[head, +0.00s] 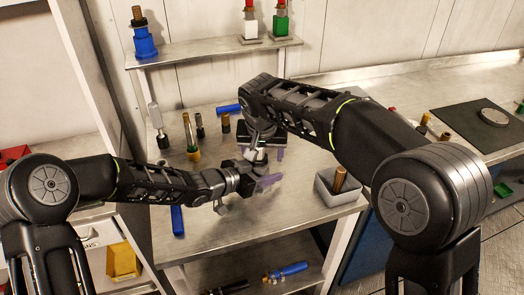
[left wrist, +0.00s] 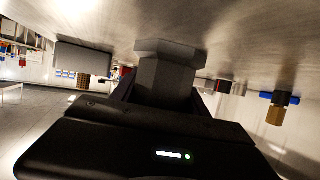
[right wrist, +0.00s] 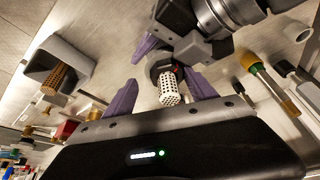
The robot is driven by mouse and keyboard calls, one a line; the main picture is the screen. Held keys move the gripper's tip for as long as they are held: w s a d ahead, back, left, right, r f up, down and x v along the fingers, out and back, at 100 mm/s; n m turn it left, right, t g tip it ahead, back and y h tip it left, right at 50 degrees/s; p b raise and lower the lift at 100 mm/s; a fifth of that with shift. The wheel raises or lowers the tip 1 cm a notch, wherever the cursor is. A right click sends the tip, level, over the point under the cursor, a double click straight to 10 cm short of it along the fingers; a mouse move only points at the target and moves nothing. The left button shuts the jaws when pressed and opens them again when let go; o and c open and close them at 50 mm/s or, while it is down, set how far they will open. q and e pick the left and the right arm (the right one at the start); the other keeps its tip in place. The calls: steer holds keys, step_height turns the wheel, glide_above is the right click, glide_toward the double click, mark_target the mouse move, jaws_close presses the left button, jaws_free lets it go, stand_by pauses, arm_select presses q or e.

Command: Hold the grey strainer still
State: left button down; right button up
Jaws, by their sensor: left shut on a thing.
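The grey strainer (left wrist: 167,72) shows in the left wrist view as a grey faceted body. My left gripper (head: 268,181) is shut on it, above the middle of the bench. In the right wrist view a white perforated cylinder (right wrist: 169,90) with a dark collar shows beside my left gripper. My right gripper (right wrist: 160,95) is open, with its purple fingers on either side of that cylinder and visible gaps to it. In the head view the right gripper (head: 262,153) is close above the left one. The strainer is largely hidden there by the grippers.
A grey bin (head: 344,197) with a brass-coloured cylinder stands at the bench's right. Several upright fittings stand at the back left, including a green-and-brass one (head: 190,140). A blue-handled tool (head: 177,220) lies at the left. A shelf (head: 210,47) runs behind.

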arm_select(q)
steer(key=shift+w, duration=0.1)
arm_select(e)
steer(key=shift+d, duration=0.25)
steer(key=shift+r, duration=0.2)
arm_select(q)
steer(key=shift+s+d, duration=0.2)
arm_select(e)
steer(key=v, duration=1.1)
steer(key=shift+s+a+r, duration=0.2)
steer(key=shift+a+r, duration=0.05)
arm_select(q)
steer(key=shift+c, duration=2.4)
jaws_free()
steer(key=v, duration=1.2)
steer(key=shift+w+a, duration=0.1)
